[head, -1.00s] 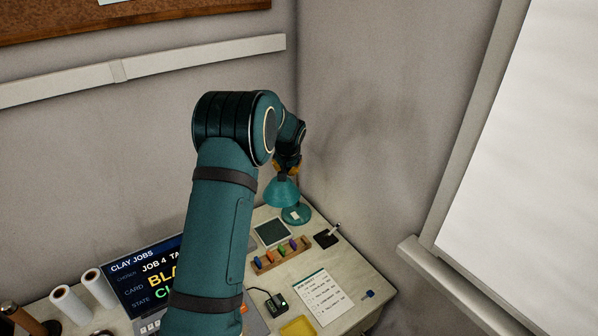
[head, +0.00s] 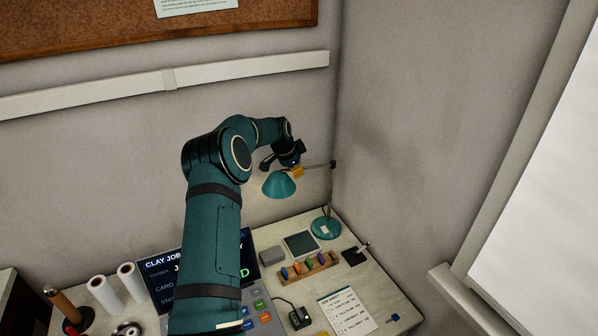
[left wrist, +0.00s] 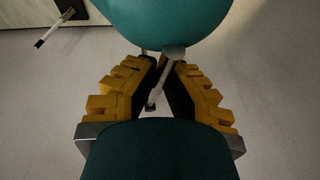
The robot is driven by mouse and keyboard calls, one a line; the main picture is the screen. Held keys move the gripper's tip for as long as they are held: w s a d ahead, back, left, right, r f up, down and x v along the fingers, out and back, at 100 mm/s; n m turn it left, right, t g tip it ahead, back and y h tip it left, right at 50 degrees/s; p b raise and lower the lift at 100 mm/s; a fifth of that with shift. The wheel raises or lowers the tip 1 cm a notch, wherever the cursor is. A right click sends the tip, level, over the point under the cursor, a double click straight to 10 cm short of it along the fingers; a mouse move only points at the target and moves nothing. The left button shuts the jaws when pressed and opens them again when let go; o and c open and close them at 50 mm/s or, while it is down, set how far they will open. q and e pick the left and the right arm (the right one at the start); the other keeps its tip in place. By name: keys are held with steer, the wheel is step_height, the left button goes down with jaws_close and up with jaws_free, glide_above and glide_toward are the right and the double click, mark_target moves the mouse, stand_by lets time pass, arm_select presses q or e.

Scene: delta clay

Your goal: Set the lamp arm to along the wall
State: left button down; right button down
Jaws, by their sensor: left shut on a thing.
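The desk lamp has a teal base (head: 326,228) at the back right of the desk, a thin upright post and a thin arm (head: 318,166). The arm runs left from the post top, with the teal shade (head: 279,184) at its left end. My left gripper (head: 296,171) is at the arm beside the shade. In the left wrist view, the yellow fingers of my left gripper (left wrist: 162,88) are closed around the light rod just below the shade (left wrist: 165,22). My right gripper is not in view.
A rack of coloured pieces (head: 308,267), a dark square pad (head: 300,245), a grey block (head: 272,256) and a printed sheet (head: 344,313) lie on the desk below. A screen and white rolls (head: 104,289) stand left. Walls meet behind the lamp.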

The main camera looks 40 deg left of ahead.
arm_select(q)
steer(key=shift+w+a, duration=0.1)
steer(key=shift+a, duration=0.15)
stand_by(0.3)
steer(key=c, duration=1.1)
jaws_free()
steer(key=shift+m, duration=0.3)
steer(key=shift+o, duration=0.4)
steer(key=shift+w+f, duration=0.1)
steer(key=v, duration=1.2)
steer(key=shift+a, duration=0.15)
